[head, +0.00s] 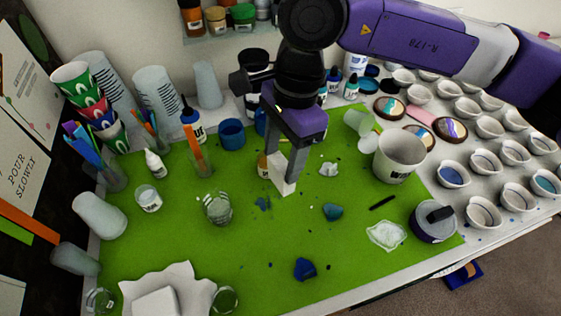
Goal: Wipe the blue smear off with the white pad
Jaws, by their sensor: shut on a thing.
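My gripper (284,172) points down over the green mat (180,240), its two grey fingers shut on a small white block-like pad (280,177). The pad hangs between the fingertips, partly covered by them. Whether it touches the mat I cannot tell. A ragged, flat blue smear (263,203) lies on the mat, just below and left of the pad in the picture. The pad appears apart from it.
A blue lump (305,269) and a teal lump (332,211) lie on the mat. A glass jar (217,207) stands left of the smear. A white bucket (398,157) stands to the right, near several small bowls (487,126). The mat's front middle is mostly clear.

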